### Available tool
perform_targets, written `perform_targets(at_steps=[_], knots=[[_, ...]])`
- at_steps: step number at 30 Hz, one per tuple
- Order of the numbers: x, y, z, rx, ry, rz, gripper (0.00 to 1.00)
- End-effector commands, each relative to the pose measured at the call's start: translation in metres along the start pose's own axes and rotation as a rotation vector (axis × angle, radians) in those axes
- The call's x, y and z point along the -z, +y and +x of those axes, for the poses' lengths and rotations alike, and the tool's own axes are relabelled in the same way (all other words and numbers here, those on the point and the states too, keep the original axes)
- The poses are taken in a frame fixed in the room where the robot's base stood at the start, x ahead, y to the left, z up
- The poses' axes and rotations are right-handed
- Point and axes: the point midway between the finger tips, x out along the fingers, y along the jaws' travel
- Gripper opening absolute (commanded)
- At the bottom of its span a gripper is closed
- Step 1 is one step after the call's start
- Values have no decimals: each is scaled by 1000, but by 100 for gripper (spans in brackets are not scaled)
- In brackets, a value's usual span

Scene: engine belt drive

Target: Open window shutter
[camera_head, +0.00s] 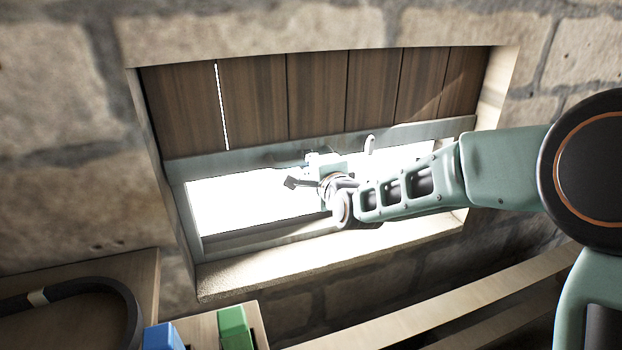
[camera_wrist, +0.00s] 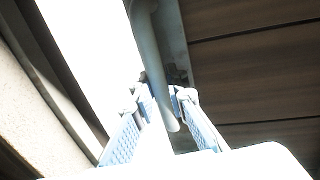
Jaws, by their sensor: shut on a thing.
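The window shutter (camera_head: 318,95) is made of brown vertical planks with a grey metal strip (camera_head: 245,157) along its lower edge. It covers the upper part of the window opening, and bright light fills the gap below it. My gripper (camera_head: 308,172) is at the strip, near its middle. In the wrist view, the fingers of my gripper (camera_wrist: 162,103) are closed around a grey, rounded handle bar (camera_wrist: 152,62), whose free end sticks out between them. The shutter planks (camera_wrist: 250,55) lie to the right there. A pale curved metal piece (camera_head: 370,145) shows right of my gripper.
The stone wall (camera_head: 60,130) surrounds the recessed window, with a sill (camera_head: 235,278) below. At the lower left are a dark hose (camera_head: 125,300), a blue block (camera_head: 163,337) and a green block (camera_head: 235,328). Wooden beams (camera_head: 440,312) run across the lower right.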

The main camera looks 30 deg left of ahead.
Motion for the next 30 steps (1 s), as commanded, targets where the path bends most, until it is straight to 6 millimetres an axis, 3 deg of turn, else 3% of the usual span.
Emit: perform_targets(at_steps=[1, 6, 15, 21, 30], knots=[[1, -26, -4, 17, 3, -4, 0], [1, -86, -16, 20, 4, -3, 0], [0, -161, -33, 14, 3, -1, 0], [0, -187, -38, 11, 2, -1, 0], [0, -196, -40, 8, 1, -1, 0]])
